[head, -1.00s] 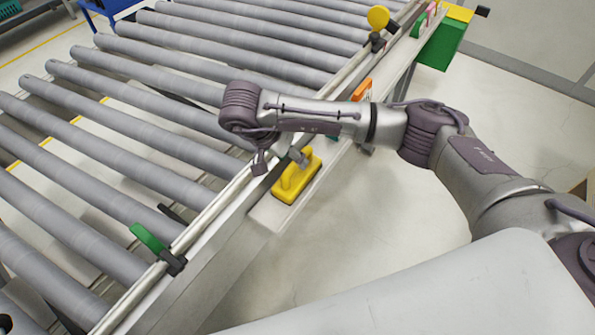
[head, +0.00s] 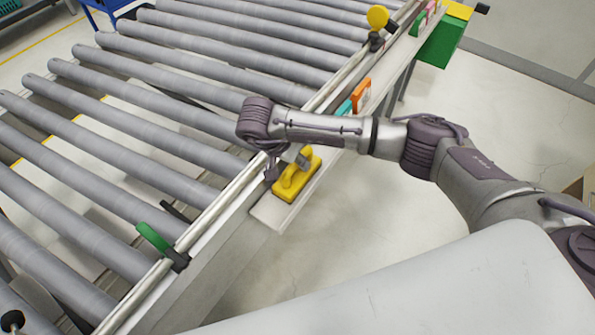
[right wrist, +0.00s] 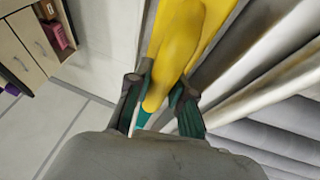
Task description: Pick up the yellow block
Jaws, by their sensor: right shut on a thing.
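The yellow block (head: 291,190) has a flat base and a raised handle, and sits on the pale ledge (head: 268,212) beside the roller conveyor. My right gripper (head: 288,168) is above it, with its fingers at the handle. In the right wrist view, the yellow block (right wrist: 184,38) runs up between the fingers of the right gripper (right wrist: 160,102), which is shut on its handle. The block's base still appears to rest on the ledge. My left gripper is not in view.
The roller conveyor (head: 150,110) fills the left, with a metal rail (head: 225,195) along its edge. Orange (head: 362,94) and teal (head: 345,108) blocks stand farther along the ledge.

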